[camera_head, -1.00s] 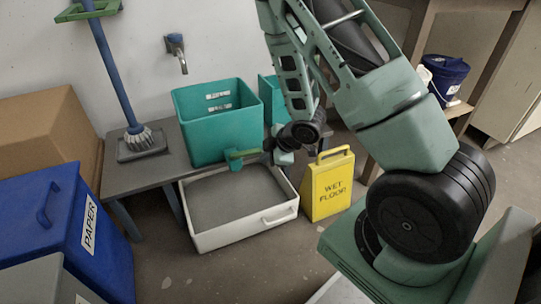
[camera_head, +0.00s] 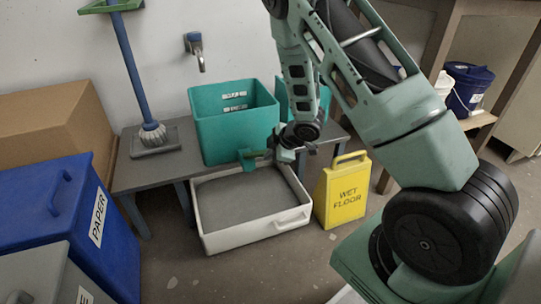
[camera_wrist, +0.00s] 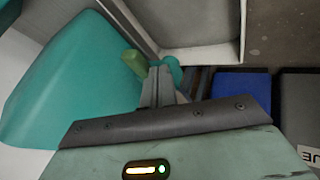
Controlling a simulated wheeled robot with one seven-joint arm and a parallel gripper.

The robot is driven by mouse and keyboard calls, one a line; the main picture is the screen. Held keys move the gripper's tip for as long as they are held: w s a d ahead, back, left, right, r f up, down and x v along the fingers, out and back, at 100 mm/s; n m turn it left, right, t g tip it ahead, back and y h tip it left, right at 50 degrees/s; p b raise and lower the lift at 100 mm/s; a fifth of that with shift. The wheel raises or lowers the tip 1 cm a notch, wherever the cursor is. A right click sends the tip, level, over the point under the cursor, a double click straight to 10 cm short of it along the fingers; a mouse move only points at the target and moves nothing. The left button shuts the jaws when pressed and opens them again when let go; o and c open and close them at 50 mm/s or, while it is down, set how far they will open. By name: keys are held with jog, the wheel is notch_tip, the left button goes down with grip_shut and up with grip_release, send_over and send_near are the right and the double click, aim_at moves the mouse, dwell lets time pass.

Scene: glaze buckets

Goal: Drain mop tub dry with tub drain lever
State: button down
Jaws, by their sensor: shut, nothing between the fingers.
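The mop tub is a teal bin (camera_head: 225,140) on a low grey bench; in the wrist view its wall (camera_wrist: 75,90) fills the left side. The green tub drain lever (camera_head: 257,153) sits at a teal spout low on its front. In the wrist view the lever (camera_wrist: 133,62) lies just left of my fingertips and the spout (camera_wrist: 174,66) just right. My gripper (camera_head: 273,156) is shut and empty, close by the lever at the tub's lower right; its fingers (camera_wrist: 158,75) partly hide the valve. I cannot tell whether they touch. The water level inside the tub is hidden.
A white tray (camera_head: 206,238) with a grey inside lies on the floor below the spout. A yellow wet-floor sign (camera_head: 345,195) stands to its right. A blue paper bin (camera_head: 45,205) is at left; a wall tap (camera_head: 197,55) is above.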

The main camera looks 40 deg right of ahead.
jog(key=p, duration=0.2)
jog(key=w+d+n+y+p, duration=0.1)
jog(key=shift+w+d+r+n+p, duration=0.1)
jog(key=shift+w+n+p, duration=0.2)
jog(key=shift+p, duration=0.1)
